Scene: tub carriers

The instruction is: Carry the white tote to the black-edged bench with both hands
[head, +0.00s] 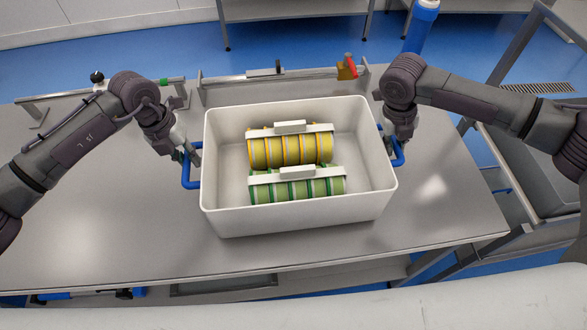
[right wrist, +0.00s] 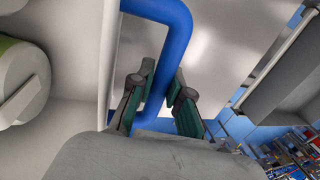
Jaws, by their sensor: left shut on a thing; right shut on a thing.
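The white tote (head: 290,222) is in the middle of the head view, over a grey metal-topped table. It has a blue handle on each side. Inside lie a yellow ringed roll set (head: 290,152) and a green one (head: 297,188), each with a white carrier bar. My left gripper (head: 188,155) is shut on the left blue handle (head: 188,180). My right gripper (head: 396,140) is shut on the right blue handle (head: 398,158). In the right wrist view its fingers (right wrist: 157,105) close around the blue handle (right wrist: 172,50). I cannot tell whether the tote touches the tabletop.
The grey table (head: 100,215) has bare room left and right of the tote. A metal rail (head: 235,90) with a red-handled part (head: 348,68) runs behind it. A blue bottle-like cylinder (head: 421,25) stands at the back right. A metal frame (head: 520,45) stands at the right.

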